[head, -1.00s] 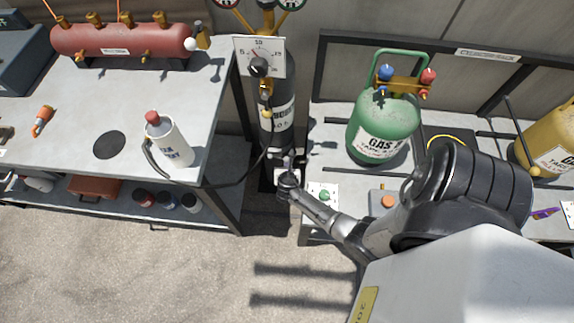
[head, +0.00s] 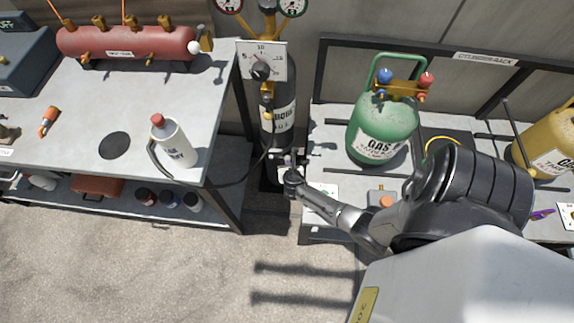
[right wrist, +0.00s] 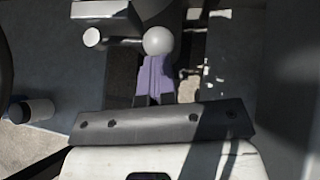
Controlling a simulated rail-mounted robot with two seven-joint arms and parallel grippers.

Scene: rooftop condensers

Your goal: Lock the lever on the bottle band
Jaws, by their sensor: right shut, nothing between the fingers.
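The bottle is a dark grey gas cylinder (head: 280,120) standing upright between the two benches. The band (head: 302,156) shows as a small metal fitting low on the cylinder, partly hidden by my gripper. My right gripper (head: 288,160) is in front of it, shut and empty. In the right wrist view its purple-padded fingers (right wrist: 156,70) are together, with their tips right at a pale round knob (right wrist: 158,40), which looks like the lever's end. I cannot tell whether they touch it. The lever's arm and its position are unclear. My left gripper is not in view.
A black hose runs from the left bench, with a white bottle (head: 175,144) on it, to the cylinder. The right rack holds a green cylinder (head: 381,130) and a yellow one (head: 545,145). A dial plate (head: 261,61) is above the band. The floor in front is clear.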

